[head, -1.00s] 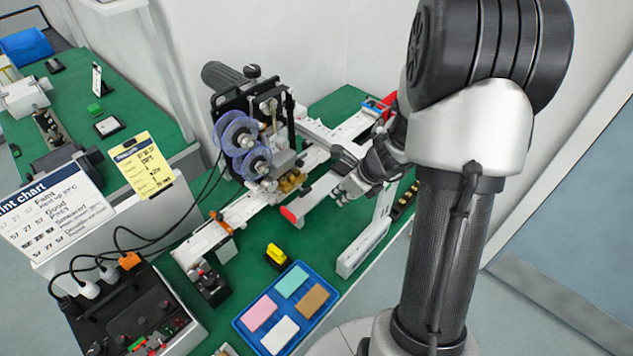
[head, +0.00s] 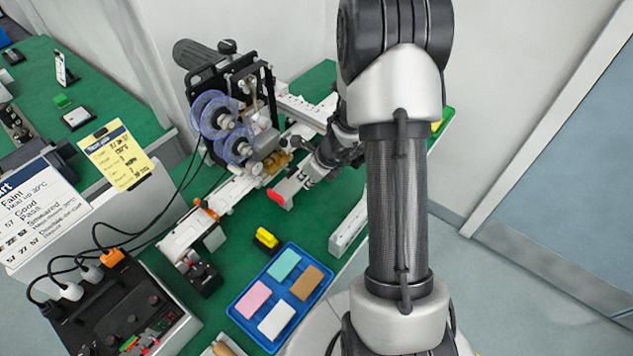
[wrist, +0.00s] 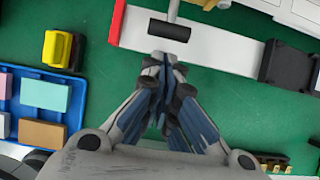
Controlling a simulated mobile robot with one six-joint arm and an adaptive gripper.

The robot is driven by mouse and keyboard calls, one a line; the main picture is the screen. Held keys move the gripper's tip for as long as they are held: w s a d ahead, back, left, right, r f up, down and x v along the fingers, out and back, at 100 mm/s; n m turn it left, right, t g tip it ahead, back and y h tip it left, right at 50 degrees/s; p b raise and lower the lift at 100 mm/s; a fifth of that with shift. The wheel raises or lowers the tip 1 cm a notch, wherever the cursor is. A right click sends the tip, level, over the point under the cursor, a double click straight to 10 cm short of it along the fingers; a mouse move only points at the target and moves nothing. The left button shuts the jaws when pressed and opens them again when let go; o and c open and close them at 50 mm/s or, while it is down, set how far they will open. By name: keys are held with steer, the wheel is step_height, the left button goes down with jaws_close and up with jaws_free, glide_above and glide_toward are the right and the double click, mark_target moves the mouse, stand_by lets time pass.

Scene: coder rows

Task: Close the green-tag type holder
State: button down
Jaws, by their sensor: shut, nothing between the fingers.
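My gripper (wrist: 165,62) is shut and empty, with its fingertips at the near edge of a white bar in the wrist view. That white bar (wrist: 205,50) has a red end (wrist: 117,22) on its left. A grey rod with a black grip (wrist: 169,30) lies over the bar, just beyond my fingertips. I cannot tell whether they touch. In the head view the coder (head: 240,110), with two blue ribbon reels, stands behind the red-ended bar (head: 292,184). I cannot make out a green tag on a type holder. My arm hides part of the right side.
A blue tray (head: 240,310) with several coloured blocks and a yellow block (head: 266,239) stand at the front. A black control box (head: 125,310) with cables is at lower left. A yellow card (head: 118,158) stands behind.

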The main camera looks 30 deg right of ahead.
mark_target(292, 170)
steer(key=shift+w+a, duration=0.1)
steer(key=shift+w, duration=0.25)
steer(key=w+p, duration=0.1)
steer(key=w+a, duration=0.1)
steer(key=w, duration=0.1)
steer(key=w+p, duration=0.1)
steer(key=shift+w+a+r+p, duration=0.1)
steer(key=shift+w+a+p, duration=0.1)
steer(key=shift+a+p, duration=0.15)
steer(key=shift+d, duration=0.1)
steer(key=shift+s, duration=0.1)
